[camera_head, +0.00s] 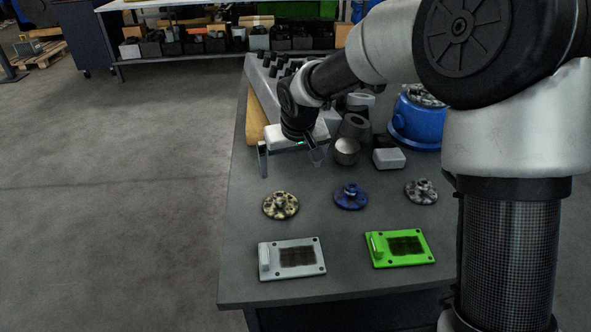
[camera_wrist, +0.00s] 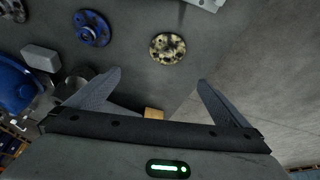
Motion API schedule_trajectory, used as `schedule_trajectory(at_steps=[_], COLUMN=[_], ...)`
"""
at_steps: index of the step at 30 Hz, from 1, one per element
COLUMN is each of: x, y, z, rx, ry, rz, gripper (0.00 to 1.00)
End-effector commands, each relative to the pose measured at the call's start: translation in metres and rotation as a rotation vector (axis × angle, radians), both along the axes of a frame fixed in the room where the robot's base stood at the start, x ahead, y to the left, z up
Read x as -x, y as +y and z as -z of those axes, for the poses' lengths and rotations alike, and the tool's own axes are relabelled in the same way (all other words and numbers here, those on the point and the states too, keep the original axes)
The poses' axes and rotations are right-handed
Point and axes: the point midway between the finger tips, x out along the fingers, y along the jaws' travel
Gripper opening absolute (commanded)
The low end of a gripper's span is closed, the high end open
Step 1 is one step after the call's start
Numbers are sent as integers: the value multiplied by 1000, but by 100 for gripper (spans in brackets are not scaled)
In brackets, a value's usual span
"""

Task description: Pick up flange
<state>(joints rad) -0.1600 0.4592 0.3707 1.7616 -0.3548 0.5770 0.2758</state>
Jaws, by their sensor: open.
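Three round flanges with raised hubs lie in a row on the table: a yellowish speckled flange (camera_head: 281,205), a blue flange (camera_head: 351,196) and a grey speckled flange (camera_head: 421,191). In the wrist view the yellowish flange (camera_wrist: 167,48) lies beyond my fingers, roughly between them, and the blue flange (camera_wrist: 92,28) is to its left. The grey flange (camera_wrist: 13,10) is cut off at the top left corner. My gripper (camera_head: 290,158) is open and empty, above the table behind the yellowish flange. The task does not say which flange.
A grey plate (camera_head: 292,258) and a green plate (camera_head: 400,248) lie near the front of the table (camera_head: 240,240). A metal cylinder (camera_head: 346,151), a white block (camera_head: 389,159) and a blue housing (camera_head: 415,120) stand behind the flanges. The table's left edge is close to my gripper.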

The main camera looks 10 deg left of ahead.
Motion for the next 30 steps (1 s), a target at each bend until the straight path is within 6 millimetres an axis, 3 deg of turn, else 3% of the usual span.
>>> schedule_trajectory(at_steps=[1,4,18,23,30], x=[-3,-7,-37,-45,-49], y=[10,19,36,39,40], z=[17,29,116,135,147], rx=[-11,-21,-22,-21,-21], ry=[7,10,14,14,12], rz=[-8,-17,-18,-17,-18], gripper=[100,100,100,100,100])
